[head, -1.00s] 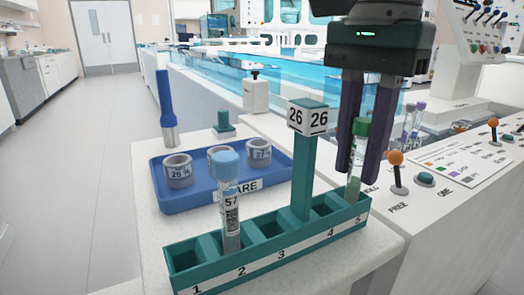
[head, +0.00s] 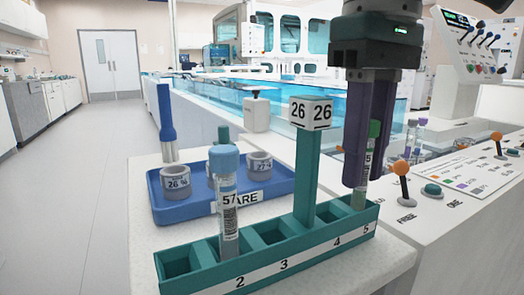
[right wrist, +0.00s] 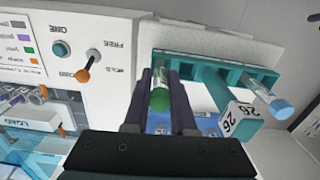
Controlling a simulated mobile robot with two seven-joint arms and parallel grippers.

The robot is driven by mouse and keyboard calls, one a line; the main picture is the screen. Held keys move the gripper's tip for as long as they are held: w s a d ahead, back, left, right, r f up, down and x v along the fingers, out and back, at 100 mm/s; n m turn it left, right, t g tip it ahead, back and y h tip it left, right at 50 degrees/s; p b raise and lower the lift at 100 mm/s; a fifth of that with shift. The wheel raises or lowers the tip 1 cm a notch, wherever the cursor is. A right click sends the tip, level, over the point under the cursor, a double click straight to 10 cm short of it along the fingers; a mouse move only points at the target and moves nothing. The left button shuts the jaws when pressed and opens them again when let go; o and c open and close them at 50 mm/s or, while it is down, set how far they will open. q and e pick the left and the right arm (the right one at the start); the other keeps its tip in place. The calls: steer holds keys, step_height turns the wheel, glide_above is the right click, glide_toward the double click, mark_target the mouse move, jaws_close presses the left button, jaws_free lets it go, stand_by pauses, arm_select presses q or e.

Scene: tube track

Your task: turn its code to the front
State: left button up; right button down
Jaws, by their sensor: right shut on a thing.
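A green-capped tube (head: 375,130) stands upright in the slot marked 5 of the green rack (head: 304,262). My right gripper (head: 364,178) is shut on this tube, one dark finger covering much of it in the head view. A strip of its white label with part of a digit shows beside the finger; I cannot see its code. In the right wrist view the green cap (right wrist: 160,100) sits between the two fingers. A blue-capped tube (head: 228,205) marked 57 stands in the slot marked 2. My left gripper is not in view.
A green post with a "26" sign (head: 311,113) rises from the rack just left of my right gripper. A blue tray (head: 170,213) with grey rings lies behind the rack. An orange-knobbed lever (head: 401,170) stands close to the right.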

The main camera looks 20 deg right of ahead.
steer(key=shift+f, duration=0.15)
steer(key=c, duration=0.7)
jaws_free()
steer(key=shift+o, duration=0.2)
steer(key=shift+r, duration=0.35)
step_height(320, 180, up, 9)
steer(key=p, duration=0.8)
steer(key=shift+r, duration=0.2)
steer(key=shift+f, duration=0.1)
